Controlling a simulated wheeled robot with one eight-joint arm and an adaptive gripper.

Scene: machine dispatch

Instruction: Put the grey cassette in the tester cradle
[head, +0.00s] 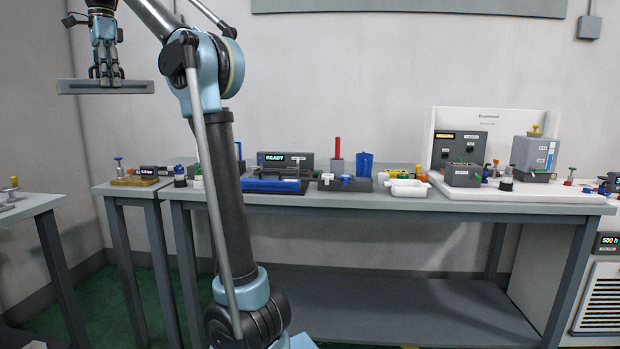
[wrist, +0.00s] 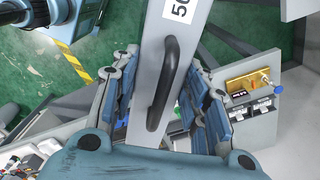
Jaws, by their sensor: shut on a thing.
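The grey cassette (head: 80,87) is a long flat bar, held level in the air at the upper left of the head view. My gripper (head: 106,80) points down and is shut on it from above. In the wrist view the grey cassette (wrist: 180,60) runs lengthwise between the fingers, with a black handle (wrist: 165,82) and a white label, partly cut off. A fixture (head: 275,184) with blue and dark parts sits on the long bench before a box reading READY (head: 285,158). I cannot tell for sure that this is the tester cradle.
The long bench (head: 400,203) also bears a blue holder (head: 364,165), a white tray (head: 409,188) and a white station (head: 520,190) with grey boxes. A small side table (head: 128,190) carries a brass fixture (head: 130,181) and a display. Open air surrounds the cassette.

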